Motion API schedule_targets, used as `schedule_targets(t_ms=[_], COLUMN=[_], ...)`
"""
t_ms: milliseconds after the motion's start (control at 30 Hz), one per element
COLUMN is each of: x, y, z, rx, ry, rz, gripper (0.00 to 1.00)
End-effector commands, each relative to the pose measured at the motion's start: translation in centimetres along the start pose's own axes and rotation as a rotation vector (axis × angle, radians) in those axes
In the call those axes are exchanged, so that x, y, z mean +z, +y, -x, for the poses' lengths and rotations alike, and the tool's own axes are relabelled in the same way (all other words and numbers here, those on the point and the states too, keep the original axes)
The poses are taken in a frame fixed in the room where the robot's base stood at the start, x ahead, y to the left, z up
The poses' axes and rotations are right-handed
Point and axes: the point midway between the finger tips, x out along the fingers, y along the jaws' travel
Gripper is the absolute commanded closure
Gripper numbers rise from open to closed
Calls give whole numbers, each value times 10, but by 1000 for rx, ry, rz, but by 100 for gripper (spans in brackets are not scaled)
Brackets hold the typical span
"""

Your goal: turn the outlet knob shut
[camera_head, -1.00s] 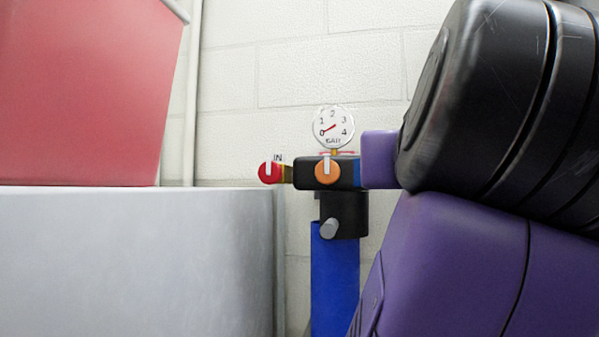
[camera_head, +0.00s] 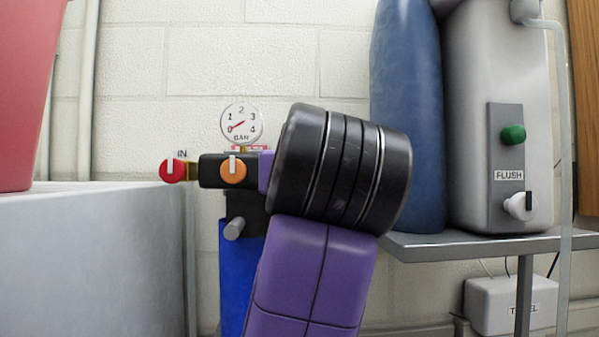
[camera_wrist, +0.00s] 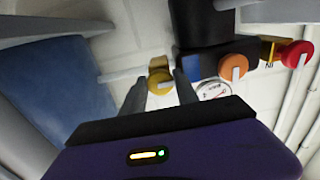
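The yellow knob (camera_wrist: 160,81) shows in the wrist view, on the end of the dark valve body away from the red knob; I take it as the outlet knob. My gripper (camera_wrist: 160,88) is open, its two grey fingers apart, one on either side of the yellow knob. I cannot tell whether they touch it. In the head view my arm hides that knob and the fingers. The dark valve body (camera_head: 212,171) carries an orange knob (camera_head: 233,171), a red knob (camera_head: 172,170) by the IN label, and a round gauge (camera_head: 241,124) with a red needle low on its scale.
A blue cylinder (camera_head: 240,265) stands under the valve. A grey tank (camera_head: 90,260) is at the left. At the right, a shelf (camera_head: 480,244) bears a blue vessel (camera_head: 405,120) and a grey box (camera_head: 465,130) with a FLUSH panel. White wall lies behind.

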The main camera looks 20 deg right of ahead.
Motion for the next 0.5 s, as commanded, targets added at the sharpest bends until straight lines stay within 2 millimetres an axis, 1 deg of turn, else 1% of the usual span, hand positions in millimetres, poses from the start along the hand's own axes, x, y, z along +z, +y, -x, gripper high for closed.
schedule_targets(t_ms=[33, 133, 167, 367, 500], x=[0, 0, 0, 0, 0], y=[0, 0, 0, 0, 0], z=[0, 0, 0, 0, 0], rx=[0, 0, 0, 0, 0], ry=[0, 0, 0, 1, 1], rz=[0, 0, 0, -10, -47], gripper=[77, 96, 100, 100, 100])
